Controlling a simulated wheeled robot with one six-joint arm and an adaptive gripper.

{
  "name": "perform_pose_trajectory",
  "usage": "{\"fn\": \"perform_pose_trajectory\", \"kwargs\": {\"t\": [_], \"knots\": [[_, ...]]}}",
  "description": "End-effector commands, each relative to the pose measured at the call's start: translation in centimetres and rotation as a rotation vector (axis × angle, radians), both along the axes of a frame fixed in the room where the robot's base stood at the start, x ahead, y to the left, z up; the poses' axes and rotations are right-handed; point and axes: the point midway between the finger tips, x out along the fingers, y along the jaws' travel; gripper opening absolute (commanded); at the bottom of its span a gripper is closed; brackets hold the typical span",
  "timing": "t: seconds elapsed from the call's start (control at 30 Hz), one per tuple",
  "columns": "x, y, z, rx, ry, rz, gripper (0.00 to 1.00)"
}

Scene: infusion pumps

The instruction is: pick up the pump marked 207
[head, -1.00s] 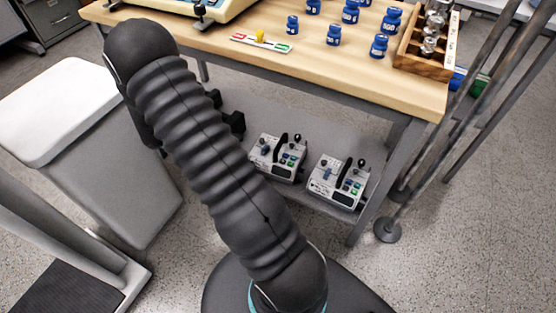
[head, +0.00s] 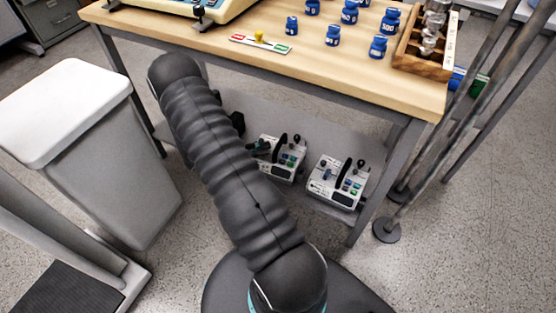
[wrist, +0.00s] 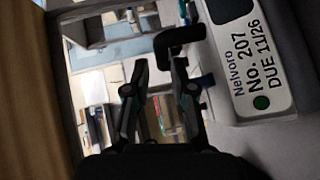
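Two white pumps with black handles, knobs and coloured buttons stand on the grey lower shelf: a left pump (head: 288,163) and a right pump (head: 338,183). Their labels are not readable in the head view. In the wrist view, the pump marked 207 (wrist: 258,60) is close at the right, its label turned sideways. Its black handle (wrist: 180,38) is just beyond the right fingertip. My gripper (wrist: 160,68) is open, with nothing between its fingers. In the head view, my gripper (head: 261,147) is at the left pump's left side; my arm partly hides this area.
The wooden table top (head: 290,65) overhangs the lower shelf (head: 235,150). A table leg (head: 385,180) and metal poles (head: 450,130) are at the right, a white bin (head: 90,150) at the left.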

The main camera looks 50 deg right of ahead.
Motion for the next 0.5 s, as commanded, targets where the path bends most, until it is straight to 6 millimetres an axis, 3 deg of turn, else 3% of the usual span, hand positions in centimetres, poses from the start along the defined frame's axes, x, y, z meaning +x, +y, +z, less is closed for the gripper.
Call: {"fn": "perform_pose_trajectory", "kwargs": {"t": [0.23, 0.5], "knots": [[-0.8, -1.4, -0.2, 0.001, 0.001, -0.002, 0.25], [-2.6, -4.4, -0.9, 0.001, 0.002, -0.002, 0.25]]}}
